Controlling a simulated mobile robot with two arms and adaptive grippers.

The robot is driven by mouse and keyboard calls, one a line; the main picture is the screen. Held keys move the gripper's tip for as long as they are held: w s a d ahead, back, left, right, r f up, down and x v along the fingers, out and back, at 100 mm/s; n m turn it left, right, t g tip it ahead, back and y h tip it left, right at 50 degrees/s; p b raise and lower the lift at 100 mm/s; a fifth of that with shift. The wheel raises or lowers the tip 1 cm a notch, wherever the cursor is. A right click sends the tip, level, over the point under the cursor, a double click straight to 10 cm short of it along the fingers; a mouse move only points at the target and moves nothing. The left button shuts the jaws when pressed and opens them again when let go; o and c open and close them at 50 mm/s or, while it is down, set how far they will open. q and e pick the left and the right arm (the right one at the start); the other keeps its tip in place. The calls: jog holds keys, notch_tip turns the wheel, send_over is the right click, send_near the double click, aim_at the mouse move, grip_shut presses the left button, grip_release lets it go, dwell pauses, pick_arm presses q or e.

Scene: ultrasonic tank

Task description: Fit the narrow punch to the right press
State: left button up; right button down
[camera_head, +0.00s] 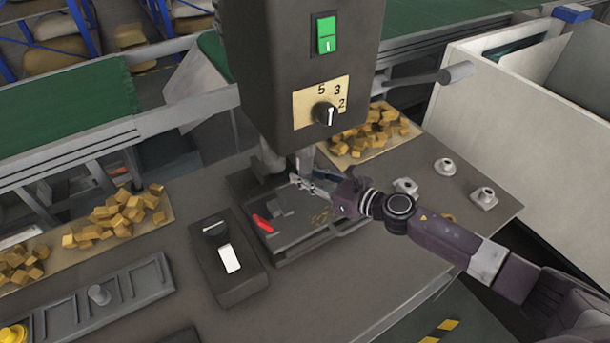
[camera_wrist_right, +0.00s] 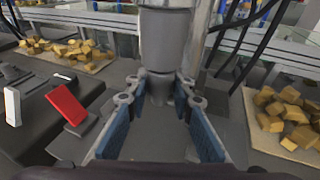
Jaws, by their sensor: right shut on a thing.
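The press (camera_head: 300,60) stands at the top centre of the head view, with a green switch and a numbered dial. Its grey ram (camera_wrist_right: 166,40) comes down at the top middle of the right wrist view. My right gripper (camera_head: 308,185) is under the press head, above the press bed (camera_head: 300,238). Its blue-padded fingers are shut on a small grey cylindrical piece, seemingly the narrow punch (camera_wrist_right: 160,88), directly below the ram. I cannot tell whether the punch is seated in the ram or only touching it. My left gripper is not in view.
A control box (camera_head: 226,262) with a knob and white switch stands left of the bed. A red lever (camera_head: 262,223) lies by the bed. A grey rack (camera_head: 130,284) holds a peg. Trays of yellow blocks (camera_head: 118,216) and several metal fittings (camera_head: 445,167) surround the press.

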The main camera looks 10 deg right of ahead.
jog(key=shift+r, duration=0.2)
dwell(0.4)
jog(key=c, duration=1.6)
grip_release()
jog(key=shift+f, duration=0.15)
jog(key=o, duration=0.6)
jog(key=shift+c, duration=0.2)
jog(key=shift+s, duration=0.1)
jog(key=b+v, duration=0.1)
jog(key=v, duration=0.8)
